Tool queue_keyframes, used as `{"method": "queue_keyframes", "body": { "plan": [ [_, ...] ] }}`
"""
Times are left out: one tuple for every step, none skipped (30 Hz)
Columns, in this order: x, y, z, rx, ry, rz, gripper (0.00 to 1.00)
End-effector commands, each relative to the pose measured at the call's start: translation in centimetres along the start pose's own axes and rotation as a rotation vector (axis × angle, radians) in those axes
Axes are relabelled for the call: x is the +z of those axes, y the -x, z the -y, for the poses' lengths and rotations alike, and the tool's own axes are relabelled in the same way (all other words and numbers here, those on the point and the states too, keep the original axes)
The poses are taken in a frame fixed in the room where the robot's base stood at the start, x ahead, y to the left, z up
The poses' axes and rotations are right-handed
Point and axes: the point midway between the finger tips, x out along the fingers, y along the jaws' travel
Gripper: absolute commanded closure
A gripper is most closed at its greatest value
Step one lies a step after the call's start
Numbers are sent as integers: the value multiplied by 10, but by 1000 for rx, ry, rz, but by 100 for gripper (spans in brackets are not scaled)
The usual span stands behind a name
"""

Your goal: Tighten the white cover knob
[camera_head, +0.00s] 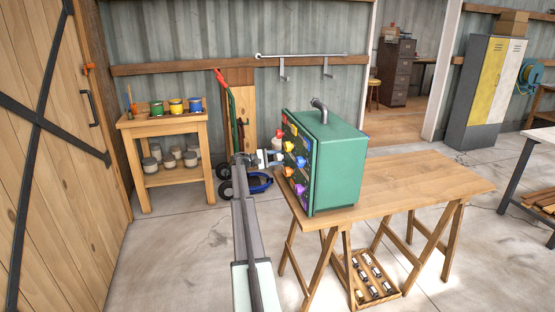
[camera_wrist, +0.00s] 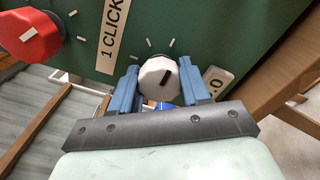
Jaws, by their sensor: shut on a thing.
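The white cover knob (camera_wrist: 158,80) is on the dark green panel face in the wrist view, with a dark mark on its front. My gripper (camera_wrist: 160,88) has its two blue fingers on either side of this knob and is shut on it. In the head view my gripper (camera_head: 268,158) reaches the left, knob-covered face of the green cabinet (camera_head: 338,165), which stands on the wooden table. The white knob shows beside the gripper there (camera_head: 277,143). A label reading "1 CLICK" (camera_wrist: 111,36) is left of the knob, and light tick marks surround it.
A red knob (camera_wrist: 28,36) is to the left in the wrist view. Orange, yellow and purple knobs (camera_head: 301,190) sit close by on the same face. The wooden table (camera_head: 420,180) is clear to the right. A shelf with paint pots (camera_head: 165,125) stands behind left.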

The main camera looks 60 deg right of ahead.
Motion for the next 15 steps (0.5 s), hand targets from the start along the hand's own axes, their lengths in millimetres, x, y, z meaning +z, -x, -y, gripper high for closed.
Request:
{"method": "queue_keyframes", "body": {
  "plan": [
    [0, -2, 0, 0, -1, 2, 84],
    [0, -2, 0, 0, -1, 2, 84],
    [0, -2, 0, 0, -1, 2, 84],
    [0, -2, 0, 0, -1, 2, 84],
    [0, -2, 0, 0, -1, 2, 84],
    [0, -2, 0, 0, 0, 2, 84],
    [0, -2, 0, 0, 0, 2, 84],
    [0, -2, 0, 0, 0, 2, 84],
    [0, -2, 0, 0, 0, 2, 53],
    [0, -2, 0, 0, 0, 2, 50],
    [0, -2, 0, 0, 0, 2, 47],
    [0, -2, 0, 0, 0, 2, 43],
    [0, -1, 0, 0, 0, 1, 40],
    [0, -1, 0, 0, 1, 1, 38],
    [0, -1, 0, 0, 1, 1, 34]
  ]
}}
